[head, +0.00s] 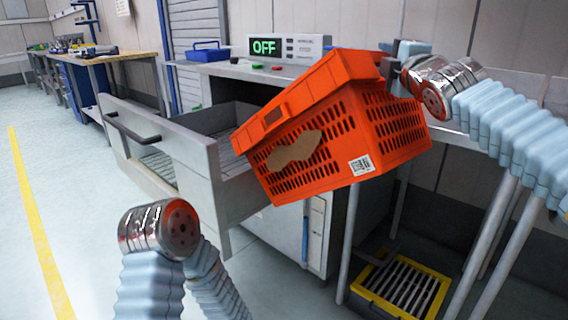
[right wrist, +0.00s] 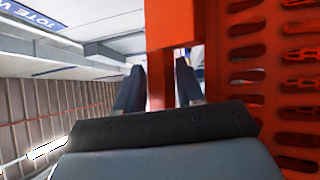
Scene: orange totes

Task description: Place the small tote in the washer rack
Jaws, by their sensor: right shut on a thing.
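The small orange tote (head: 385,135) hangs tilted in the air in the head view, with slotted walls, a brown patch and a white label on its side. My right gripper (head: 388,72) is shut on the tote's upper right rim. In the right wrist view the fingers (right wrist: 160,90) sit on either side of an orange part of the tote (right wrist: 172,25). The washer (head: 215,85) has its drawer (head: 190,150) pulled out, with a rack (head: 160,167) inside. The tote hides the drawer's right part and overlaps it in the picture. My left arm shows at bottom left, its gripper out of view.
The washer's panel (head: 290,46) reads OFF. A blue toolbox (head: 208,52) stands on top of the washer. A yellow-rimmed grate (head: 400,285) lies low at the right among table legs. Floor at the left is clear.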

